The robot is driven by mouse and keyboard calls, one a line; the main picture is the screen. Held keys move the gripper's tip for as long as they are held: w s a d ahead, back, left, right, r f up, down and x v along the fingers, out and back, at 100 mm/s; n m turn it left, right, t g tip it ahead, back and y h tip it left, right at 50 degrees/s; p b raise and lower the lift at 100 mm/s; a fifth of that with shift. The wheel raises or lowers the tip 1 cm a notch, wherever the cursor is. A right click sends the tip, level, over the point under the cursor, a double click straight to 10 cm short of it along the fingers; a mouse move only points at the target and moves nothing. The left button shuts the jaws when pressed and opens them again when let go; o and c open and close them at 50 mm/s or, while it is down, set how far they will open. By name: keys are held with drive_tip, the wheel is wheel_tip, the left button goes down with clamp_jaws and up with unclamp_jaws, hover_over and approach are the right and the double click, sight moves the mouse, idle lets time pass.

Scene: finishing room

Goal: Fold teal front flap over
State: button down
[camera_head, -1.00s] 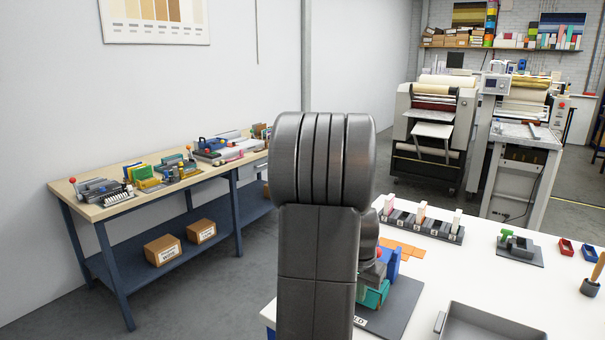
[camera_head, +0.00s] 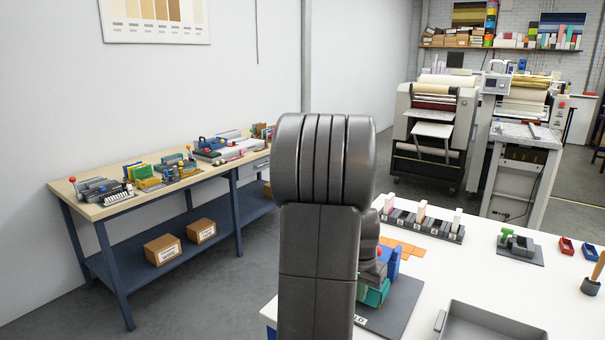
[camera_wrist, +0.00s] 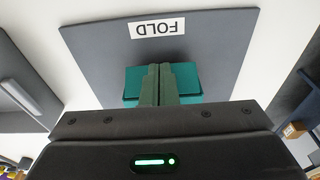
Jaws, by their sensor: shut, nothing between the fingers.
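The teal folder piece (camera_wrist: 188,82) lies on the grey mat marked FOLD (camera_wrist: 220,45) in the wrist view. My gripper (camera_wrist: 158,70) is shut and empty, its fingertips over the middle of the teal piece. Teal shows on both sides of the fingers; the part behind them is hidden. I cannot tell if the fingertips touch it. In the head view my arm hides most of this spot, and only a bit of teal (camera_head: 377,293) shows beside it on the mat (camera_head: 402,304).
A blue block (camera_head: 392,262) stands close behind the teal piece. Orange sheets (camera_head: 405,249) and a numbered dark rack (camera_head: 435,229) lie farther back. A grey tray (camera_head: 490,325) sits to the right. The white table (camera_head: 470,275) is clear between them.

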drive_tip(key=shift+w+d+f, duration=0.2)
drive_tip(key=shift+w+d, duration=0.05)
drive_tip(key=shift+w, duration=0.1)
idle(0.8)
idle(0.4)
drive_tip(key=shift+s+a, duration=0.5)
drive_tip(key=shift+s, duration=0.2)
drive_tip(key=shift+s+r, duration=0.1)
wheel_tip(320, 180, up, 8)
drive_tip(key=p, duration=0.5)
